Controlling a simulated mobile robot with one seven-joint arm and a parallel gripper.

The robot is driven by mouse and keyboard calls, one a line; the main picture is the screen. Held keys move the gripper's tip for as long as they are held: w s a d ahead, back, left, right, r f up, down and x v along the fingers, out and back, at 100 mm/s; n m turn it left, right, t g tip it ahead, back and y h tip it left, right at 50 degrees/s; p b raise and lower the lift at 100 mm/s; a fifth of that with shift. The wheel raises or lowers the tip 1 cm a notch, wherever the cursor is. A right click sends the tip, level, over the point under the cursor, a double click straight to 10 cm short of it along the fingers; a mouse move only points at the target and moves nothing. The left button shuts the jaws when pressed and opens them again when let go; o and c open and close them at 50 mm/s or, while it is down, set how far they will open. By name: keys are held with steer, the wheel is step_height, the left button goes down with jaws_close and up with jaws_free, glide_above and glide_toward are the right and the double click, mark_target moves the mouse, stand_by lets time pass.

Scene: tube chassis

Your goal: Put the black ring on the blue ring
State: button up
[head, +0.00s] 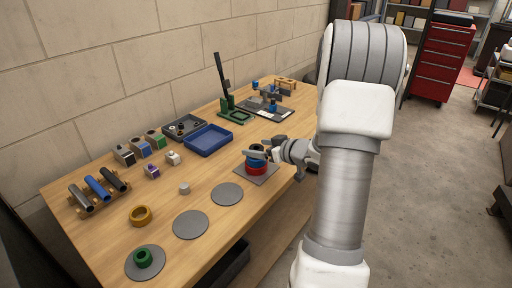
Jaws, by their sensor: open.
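A stack of rings stands on a grey square plate (268,178) near the table's right edge. A red ring (257,170) is at the bottom and a blue ring (255,162) lies above it. A dark piece at the top of the stack looks like the black ring, but it is small and mixed with my dark gripper fingers, so I cannot tell whether it rests flat on the blue ring. My gripper (262,152) is open at the top of the stack, reaching in from the right.
A green ring (143,257) sits on a grey disc. Two bare grey discs (191,224) (227,194) lie left of the stack. A blue tray (209,139) and a green stand (234,112) are behind.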

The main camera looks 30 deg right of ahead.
steer(key=p+v, duration=0.1)
steer(key=v, duration=0.9)
steer(key=shift+s+p, duration=0.25)
steer(key=shift+p, duration=0.1)
steer(key=shift+d+r, duration=0.1)
steer(key=shift+r, duration=0.05)
